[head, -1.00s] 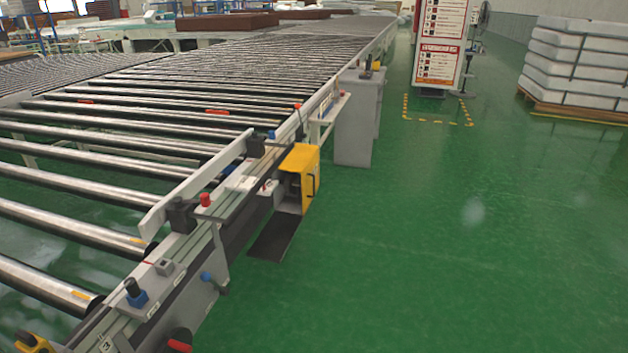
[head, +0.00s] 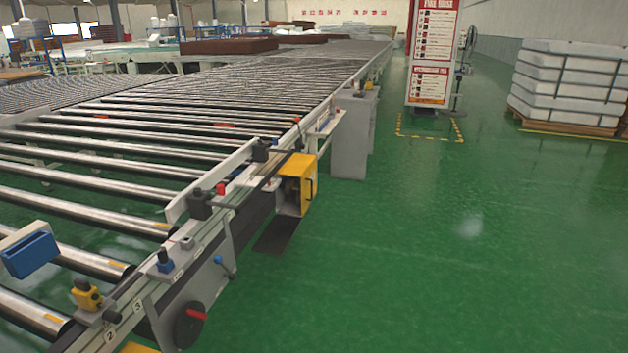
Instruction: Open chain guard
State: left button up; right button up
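A yellow box-shaped guard (head: 310,182) is mounted on the outer side of the roller conveyor (head: 120,202), near the middle of the head view. It has a dark handle on its right face. The side towards me shows a grey and dark recess, but I cannot tell whether its door is open or shut. A dark flat plate (head: 277,236) shows low beside it. Neither of my grippers is in view.
The conveyor's side rail carries a red-handled black wheel (head: 190,325), a blue-ended lever (head: 225,265) and small sensors. A blue and white block (head: 30,252) is at the left edge. Green floor (head: 430,270) is clear on the right. A sign stand (head: 432,60) and wrapped stack (head: 568,85) stand farther back.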

aim_at(302, 166)
jog(key=z, duration=0.6)
jog(key=i, duration=1.65)
jog(key=z, duration=0.2)
jog(key=i, duration=2.1)
jog(key=u, duration=1.8)
jog(key=i, duration=0.95)
jog(key=u, duration=0.8)
